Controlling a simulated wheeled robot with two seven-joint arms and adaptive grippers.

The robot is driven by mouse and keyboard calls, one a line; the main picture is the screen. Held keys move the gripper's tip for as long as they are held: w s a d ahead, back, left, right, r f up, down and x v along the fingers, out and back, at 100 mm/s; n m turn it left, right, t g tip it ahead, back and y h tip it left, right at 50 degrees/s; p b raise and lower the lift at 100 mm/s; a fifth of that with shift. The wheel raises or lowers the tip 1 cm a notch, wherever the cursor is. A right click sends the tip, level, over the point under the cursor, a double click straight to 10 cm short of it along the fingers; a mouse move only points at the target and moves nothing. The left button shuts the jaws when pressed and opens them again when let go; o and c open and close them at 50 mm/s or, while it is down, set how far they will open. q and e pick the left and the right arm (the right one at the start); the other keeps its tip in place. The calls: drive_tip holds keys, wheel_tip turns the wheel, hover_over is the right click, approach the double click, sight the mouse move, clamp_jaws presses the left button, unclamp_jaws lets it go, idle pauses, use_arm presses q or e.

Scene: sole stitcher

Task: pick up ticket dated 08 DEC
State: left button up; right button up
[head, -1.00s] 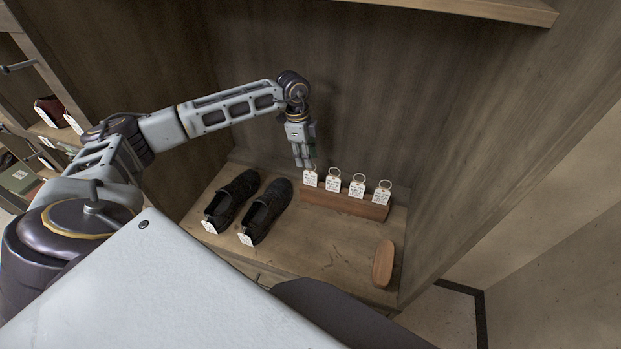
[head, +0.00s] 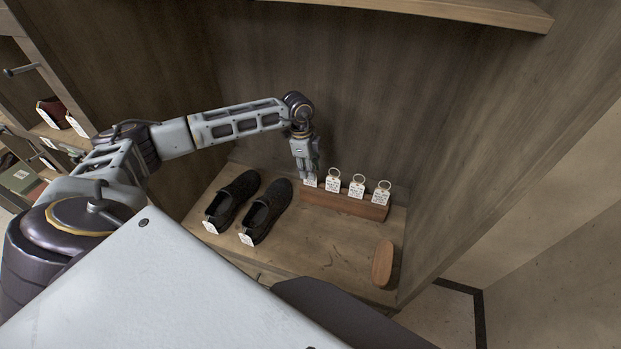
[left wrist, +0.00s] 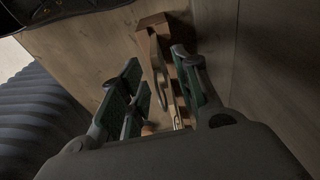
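Several white paper tickets with metal rings stand in a row in a wooden rack (head: 345,203) at the back of the shelf. The leftmost ticket (head: 311,183) is partly hidden by my left gripper (head: 308,177), which reaches down over it from above. The second ticket (head: 333,184), third ticket (head: 356,188) and rightmost ticket (head: 380,196) show clear of it. Their print is too small to read, so I cannot tell which is 08 DEC. In the left wrist view my gripper (left wrist: 157,90) is open, with a ring (left wrist: 158,85) between its green-padded fingers. My right gripper is not in view.
Two black shoes (head: 265,212) with white tags stand left of the rack. A wooden brush (head: 383,263) lies at the front right. Bare shelf board (head: 320,240) lies between them. A wall closes the right side, and an upper shelf (head: 480,10) hangs above.

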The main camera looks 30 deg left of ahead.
use_arm(q)
drive_tip(key=shift+d+f, duration=0.2)
drive_tip(key=shift+f, duration=1)
clamp_jaws()
